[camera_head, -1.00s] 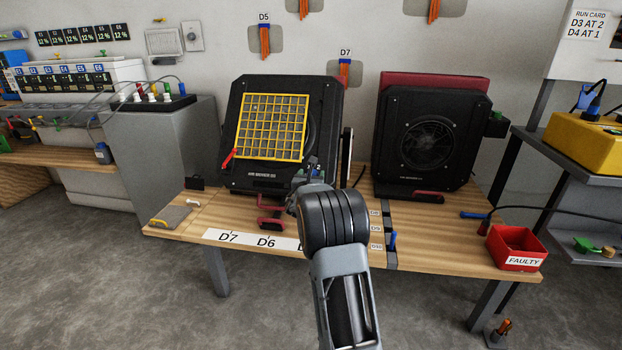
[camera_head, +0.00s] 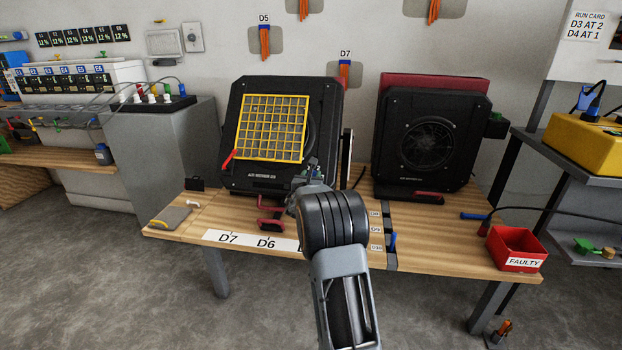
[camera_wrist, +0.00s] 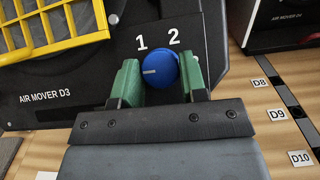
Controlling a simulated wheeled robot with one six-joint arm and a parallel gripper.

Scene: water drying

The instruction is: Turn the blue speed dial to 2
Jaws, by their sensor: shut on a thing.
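The blue speed dial (camera_wrist: 161,67) is in the wrist view, on the dark panel of the air mover D3 (camera_wrist: 40,107). The numerals 1 and 2 are printed above it. The dial's short white mark points to the left, at neither numeral. My gripper (camera_wrist: 160,73) has its green fingers on both sides of the dial, shut on it. In the head view my gripper (camera_head: 314,174) is at the lower right of the left air mover (camera_head: 240,176); the dial is hidden or too small to tell there.
A yellow grille (camera_head: 271,128) with a red handle covers the air mover's front. A second black air mover (camera_head: 432,140) stands to the right. A red FAULTY bin (camera_head: 515,246) is at the wooden bench's (camera_head: 450,250) right end. The run card (camera_head: 587,24) reads D3 AT 2, D4 AT 1.

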